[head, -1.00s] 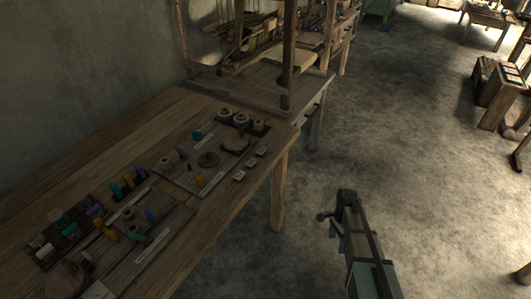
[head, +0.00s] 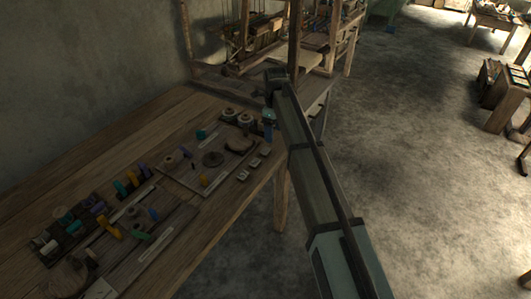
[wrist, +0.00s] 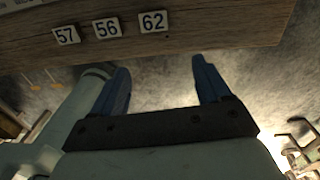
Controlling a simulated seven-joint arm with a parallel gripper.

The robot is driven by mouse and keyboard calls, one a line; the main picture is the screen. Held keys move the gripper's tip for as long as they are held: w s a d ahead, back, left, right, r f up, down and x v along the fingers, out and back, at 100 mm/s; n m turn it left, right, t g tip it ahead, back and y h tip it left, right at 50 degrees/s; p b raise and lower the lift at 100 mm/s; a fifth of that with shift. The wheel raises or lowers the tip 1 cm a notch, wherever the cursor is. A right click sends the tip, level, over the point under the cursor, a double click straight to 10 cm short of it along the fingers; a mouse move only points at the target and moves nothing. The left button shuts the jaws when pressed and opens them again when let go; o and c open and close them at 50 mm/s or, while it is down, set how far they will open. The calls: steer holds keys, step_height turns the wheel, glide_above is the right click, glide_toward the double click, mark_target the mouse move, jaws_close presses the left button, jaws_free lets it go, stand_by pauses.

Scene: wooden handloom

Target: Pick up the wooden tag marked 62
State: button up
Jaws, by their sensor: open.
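The tag marked 62 (wrist: 153,22) is a small pale square with dark digits, lying on the wooden table near its front edge in the wrist view. In the head view it appears to be the farthest of three tags (head: 267,149), though its digits are too small to read there. My gripper (wrist: 163,84) is open and empty, its two blue fingers apart. In the wrist view the fingers show just outside the table edge, against the floor, short of the tag. In the head view my gripper (head: 269,132) shows beside the table's far right corner.
Tags marked 56 (wrist: 107,28) and 57 (wrist: 66,36) lie in a row left of 62. Spools and thread cones (head: 228,115) and a round brown thing (head: 239,145) stand farther in. The loom (head: 245,50) rises behind my gripper. Open floor (head: 420,190) lies right.

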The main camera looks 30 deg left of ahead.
glide_toward(266, 150)
steer(key=shift+m, duration=0.4)
step_height(266, 150, down, 8)
steer(key=shift+s+f, duration=0.2)
steer(key=shift+f, duration=0.05)
steer(key=c, duration=1.1)
